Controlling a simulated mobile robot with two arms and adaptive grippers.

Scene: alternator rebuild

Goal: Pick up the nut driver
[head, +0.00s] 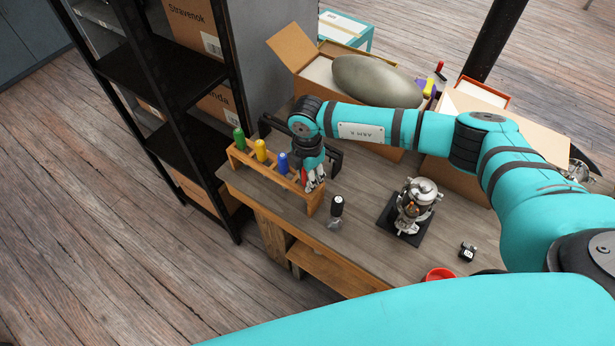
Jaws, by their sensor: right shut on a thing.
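A wooden tool rack (262,178) stands along the table's left edge. It holds upright drivers with green (239,138), yellow (261,150) and blue (283,163) handles. My right gripper (314,183) is at the rack's right end, pointing down. It is shut on a red-handled driver (304,176), of which only a sliver shows between the fingers. The driver's lower part is hidden, and I cannot tell whether it is still seated in the rack. Which handle belongs to the nut driver is not readable. My left gripper is out of view.
The alternator (416,202) sits on a black mat (386,222). Open cardboard boxes (292,50) crowd the back. A dark shelf (165,75) stands left.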

